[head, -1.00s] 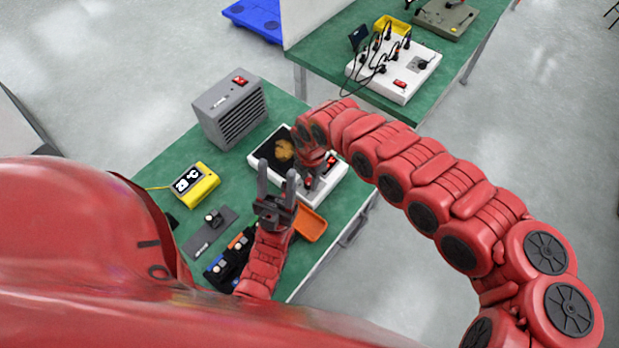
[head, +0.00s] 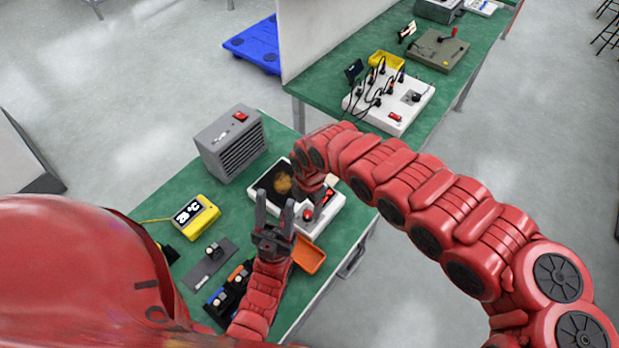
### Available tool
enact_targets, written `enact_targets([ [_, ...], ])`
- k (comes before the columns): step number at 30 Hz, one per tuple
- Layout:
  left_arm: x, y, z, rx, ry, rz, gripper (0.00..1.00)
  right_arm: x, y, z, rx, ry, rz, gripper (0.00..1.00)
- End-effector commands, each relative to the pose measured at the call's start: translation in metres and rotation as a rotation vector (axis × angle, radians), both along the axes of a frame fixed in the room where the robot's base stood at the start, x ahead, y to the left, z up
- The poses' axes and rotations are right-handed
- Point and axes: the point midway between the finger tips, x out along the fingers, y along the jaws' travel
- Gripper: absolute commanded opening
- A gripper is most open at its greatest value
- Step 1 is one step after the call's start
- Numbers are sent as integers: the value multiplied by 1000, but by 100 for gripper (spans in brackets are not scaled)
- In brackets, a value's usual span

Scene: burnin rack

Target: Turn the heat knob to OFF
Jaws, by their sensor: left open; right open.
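A white hotplate-like box (head: 333,213) with a dark top (head: 262,180) stands on the near green table, with a brownish-gold round item on the top. Red controls (head: 327,196) show on its right part, but I cannot tell which is the heat knob, and no OFF mark is readable. My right gripper (head: 318,212) points down over these controls and partly hides them. It is open, and whether it touches a control is unclear. My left gripper (head: 273,210) is open and empty, its fingers pointing up in front of the box's near side.
A grey heater-like box (head: 228,145) with a red switch stands behind. A yellow display (head: 195,215), a grey strip with a knob (head: 209,263) and an orange tray (head: 309,255) are nearby. A second green table (head: 330,105) holds a white socket box (head: 388,105).

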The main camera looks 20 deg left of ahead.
Motion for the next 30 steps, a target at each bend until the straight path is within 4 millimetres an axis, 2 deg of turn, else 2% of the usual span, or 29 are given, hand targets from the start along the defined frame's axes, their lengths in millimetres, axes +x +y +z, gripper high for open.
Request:
enact_targets([
  [1,0,0,22,0,-1,0,50,2,-1,24,-5,-6,1,68],
  [9,0,0,73,0,-1,0,50,1,-4,89,-4,-9,1,68],
  [13,0,0,95,0,-1,0,50,-1,-6,115,-5,-4,-1,68],
  [20,0,0,115,0,0,0,50,-3,-5,132,1,-2,0,68],
  [30,0,0,116,0,0,0,50,-3,-5,133,0,-1,0,68],
])
